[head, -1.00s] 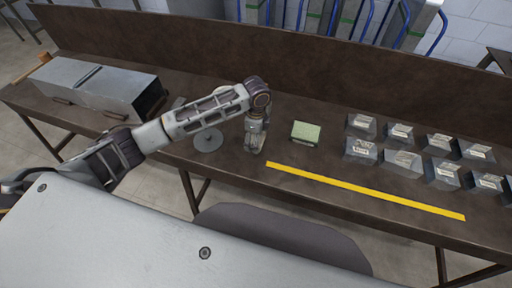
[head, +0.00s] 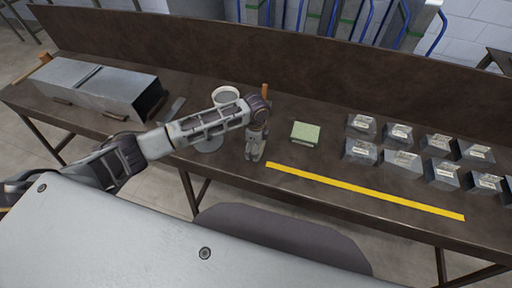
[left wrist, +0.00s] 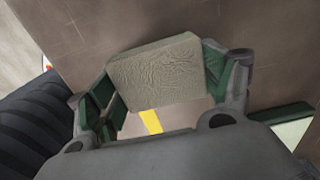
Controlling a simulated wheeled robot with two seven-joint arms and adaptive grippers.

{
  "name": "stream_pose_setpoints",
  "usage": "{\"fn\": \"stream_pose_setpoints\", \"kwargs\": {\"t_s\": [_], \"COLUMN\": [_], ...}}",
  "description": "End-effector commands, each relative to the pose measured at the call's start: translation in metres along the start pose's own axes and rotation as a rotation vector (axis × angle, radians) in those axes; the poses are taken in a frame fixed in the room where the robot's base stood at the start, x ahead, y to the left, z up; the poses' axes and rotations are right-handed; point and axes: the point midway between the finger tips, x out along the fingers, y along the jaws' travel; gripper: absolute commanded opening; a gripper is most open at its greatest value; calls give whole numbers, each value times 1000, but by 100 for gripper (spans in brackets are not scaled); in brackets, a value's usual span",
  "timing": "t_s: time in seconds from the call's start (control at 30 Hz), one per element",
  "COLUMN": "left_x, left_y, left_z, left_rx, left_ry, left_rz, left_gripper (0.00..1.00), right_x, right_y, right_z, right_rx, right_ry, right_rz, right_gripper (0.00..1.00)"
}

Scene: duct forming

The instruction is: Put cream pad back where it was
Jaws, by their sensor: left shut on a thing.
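The cream pad (left wrist: 157,75), a pale block with a wrinkled face, sits between the green-lined fingers of my left gripper in the left wrist view. My left gripper (head: 255,152) is shut on it, above the brown bench, left of the green-topped block (head: 305,132). In the head view the pad is hidden or too small to make out. My right gripper is not in view.
A yellow strip (head: 360,190) runs along the bench front. Several metal pieces (head: 402,160) stand in rows at right. Bench between gripper and strip is clear.

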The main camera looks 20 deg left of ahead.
Motion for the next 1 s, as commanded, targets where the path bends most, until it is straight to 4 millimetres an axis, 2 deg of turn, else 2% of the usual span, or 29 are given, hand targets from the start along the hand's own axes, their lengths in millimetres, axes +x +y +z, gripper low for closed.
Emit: {"fn": "stream_pose_setpoints", "kwargs": {"t_s": [0.47, 0.5, 0.63, 0.67, 1.0], "left_x": [5, 6, 5, 5, 5], "left_y": [0, 0, 0, 0, 0], "left_z": [0, 0, 0, 0, 0], "left_rx": [0, 0, 0, 0, 0], "left_ry": [0, 0, 0, 0, 0], "left_rz": [-1, -1, -1, -1, -1], "left_gripper": [57, 81, 98, 100, 100], "right_x": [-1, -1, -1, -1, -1], "right_y": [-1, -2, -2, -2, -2], "right_z": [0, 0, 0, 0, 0], "right_rx": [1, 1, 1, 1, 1], "right_ry": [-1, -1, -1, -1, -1], "right_rz": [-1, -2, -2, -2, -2], "right_gripper": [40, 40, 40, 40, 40]}}
